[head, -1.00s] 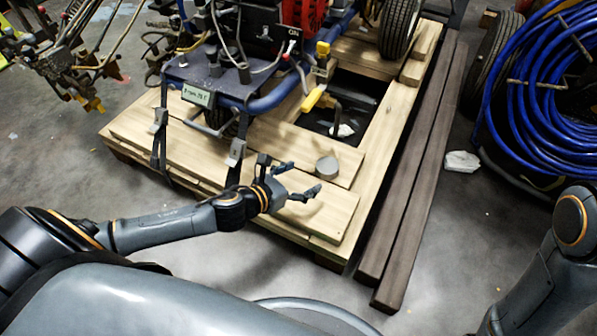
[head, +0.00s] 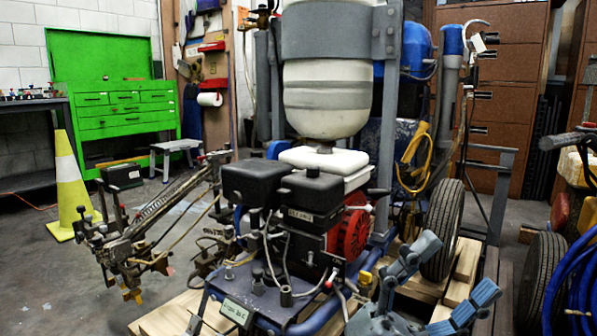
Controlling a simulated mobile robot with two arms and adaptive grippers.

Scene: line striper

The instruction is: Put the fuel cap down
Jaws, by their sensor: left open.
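My left gripper (head: 461,266) is at the lower right of the head view, large and close to the camera. Its grey fingers are spread apart with nothing between them. It is in front of the wooden pallet (head: 466,262) and to the right of the line striper's red and black engine (head: 349,228). The fuel cap cannot be made out now. The near part of the pallet, where a grey round cap lay earlier, is below the picture edge. My right gripper is out of view.
The line striper's white tank (head: 326,100) rises over the engine. A black tyre (head: 442,230) stands behind my left gripper. Blue hose (head: 580,275) lies at the right edge. A traffic cone (head: 67,185) and green tool chest (head: 112,95) are at left.

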